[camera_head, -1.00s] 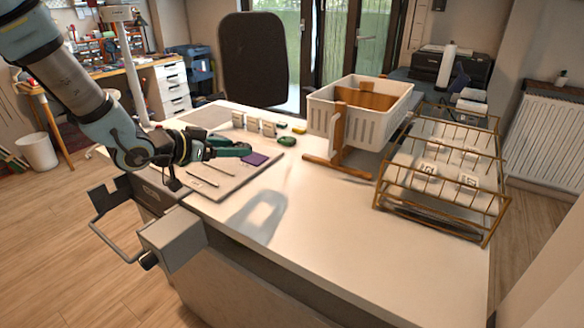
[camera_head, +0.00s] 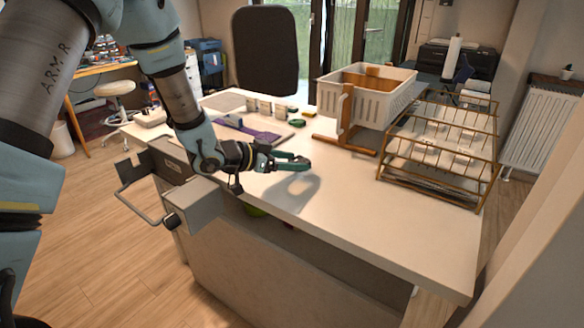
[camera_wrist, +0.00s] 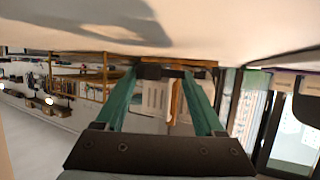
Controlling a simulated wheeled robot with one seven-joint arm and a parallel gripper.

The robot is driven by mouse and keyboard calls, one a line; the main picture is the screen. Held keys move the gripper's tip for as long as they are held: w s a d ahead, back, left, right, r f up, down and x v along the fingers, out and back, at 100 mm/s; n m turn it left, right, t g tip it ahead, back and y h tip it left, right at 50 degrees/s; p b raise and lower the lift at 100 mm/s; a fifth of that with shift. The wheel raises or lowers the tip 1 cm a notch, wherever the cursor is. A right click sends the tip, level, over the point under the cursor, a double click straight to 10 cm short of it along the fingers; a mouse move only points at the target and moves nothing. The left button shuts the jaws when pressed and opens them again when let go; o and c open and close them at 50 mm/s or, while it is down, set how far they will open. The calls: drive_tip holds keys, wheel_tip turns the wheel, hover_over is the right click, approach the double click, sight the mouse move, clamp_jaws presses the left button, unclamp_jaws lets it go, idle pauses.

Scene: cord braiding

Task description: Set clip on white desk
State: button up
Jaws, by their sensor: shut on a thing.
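The white desk (camera_head: 345,205) fills the middle of the head view. My gripper (camera_head: 303,162), with green fingers, is stretched out low over its bare front part, with a shadow on the surface beside it. The wrist view shows a small dark piece, likely the clip (camera_wrist: 160,72), between the tips of my gripper (camera_wrist: 162,76). The fingers are shut on it. Its shape is mostly hidden, and I cannot tell whether it touches the desk.
A white basket (camera_head: 365,92) on a wooden stand and a brass wire rack (camera_head: 440,150) stand to the right. A purple item (camera_head: 262,137), small pale blocks (camera_head: 265,106) and a green item (camera_head: 297,123) lie behind my gripper. The desk's front right is clear.

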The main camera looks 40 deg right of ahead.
drive_tip(key=shift+f, duration=1.15)
drive_tip(key=shift+f, duration=0.1)
drive_tip(key=o, duration=1.3)
drive_tip(key=shift+w+r, duration=0.1)
drive_tip(key=shift+r, duration=0.15)
drive_tip(key=b+v, duration=0.1)
drive_tip(key=v, duration=1.1)
drive_tip(key=shift+f, duration=0.15)
